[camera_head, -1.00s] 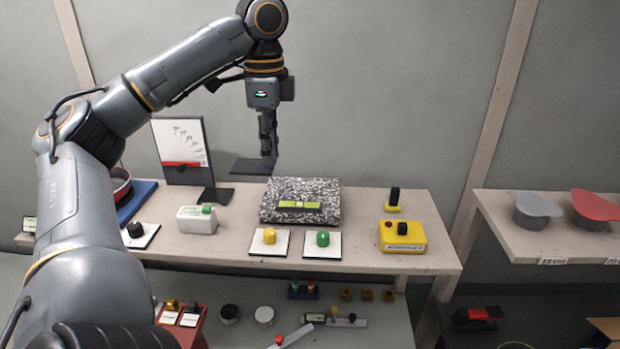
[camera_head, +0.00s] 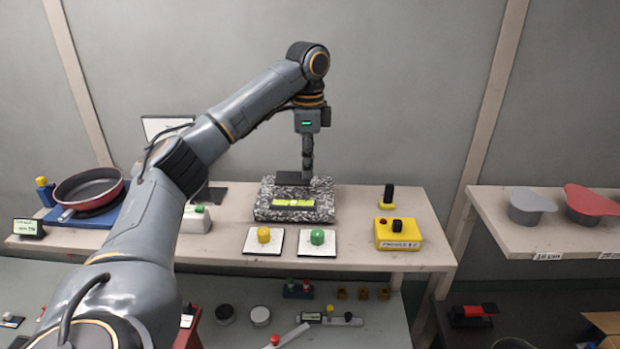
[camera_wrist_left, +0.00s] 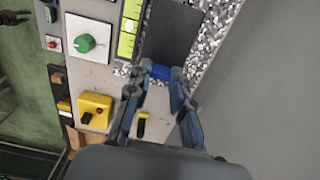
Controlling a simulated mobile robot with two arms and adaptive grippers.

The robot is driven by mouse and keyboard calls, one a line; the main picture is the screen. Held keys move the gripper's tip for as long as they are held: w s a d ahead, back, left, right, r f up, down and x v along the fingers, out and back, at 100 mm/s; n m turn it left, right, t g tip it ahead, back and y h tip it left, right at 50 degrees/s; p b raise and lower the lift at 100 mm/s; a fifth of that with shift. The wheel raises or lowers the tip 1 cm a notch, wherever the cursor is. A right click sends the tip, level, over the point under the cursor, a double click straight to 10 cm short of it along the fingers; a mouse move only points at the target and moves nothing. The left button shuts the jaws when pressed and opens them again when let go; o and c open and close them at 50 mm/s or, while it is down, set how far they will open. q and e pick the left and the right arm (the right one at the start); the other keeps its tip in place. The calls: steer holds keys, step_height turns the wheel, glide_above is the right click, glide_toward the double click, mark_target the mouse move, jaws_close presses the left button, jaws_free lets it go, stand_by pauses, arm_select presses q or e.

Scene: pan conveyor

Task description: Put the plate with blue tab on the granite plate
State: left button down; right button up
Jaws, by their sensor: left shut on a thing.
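The dark, flat plate (camera_head: 323,182) with the blue tab is over the speckled granite plate (camera_head: 265,206) in the head view. My left gripper (camera_head: 308,174) points down and is shut on this plate's tab end. In the left wrist view the blue tab (camera_wrist_left: 161,72) sits between the fingertips (camera_wrist_left: 162,76), and the dark plate (camera_wrist_left: 170,35) extends over the granite (camera_wrist_left: 211,22). I cannot tell whether the plate touches the granite.
A yellow-green level (camera_head: 293,203) lies along the granite's front. A yellow knob (camera_head: 263,235), a green knob (camera_head: 317,237) and a yellow box (camera_head: 398,234) stand in front and right. A red pan (camera_head: 88,187) sits at left. The bench right of the granite has free room.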

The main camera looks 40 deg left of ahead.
arm_select(q)
steer(key=shift+w+f, duration=0.25)
steer(key=shift+f, duration=0.7)
steer(key=shift+f+p, duration=0.35)
steer(key=shift+f, duration=0.55)
steer(key=c, duration=1.2)
jaws_free()
steer(key=shift+f, duration=0.1)
steer(key=shift+o, duration=0.2)
step_height(320, 180, up, 12)
steer(key=shift+d, duration=0.1)
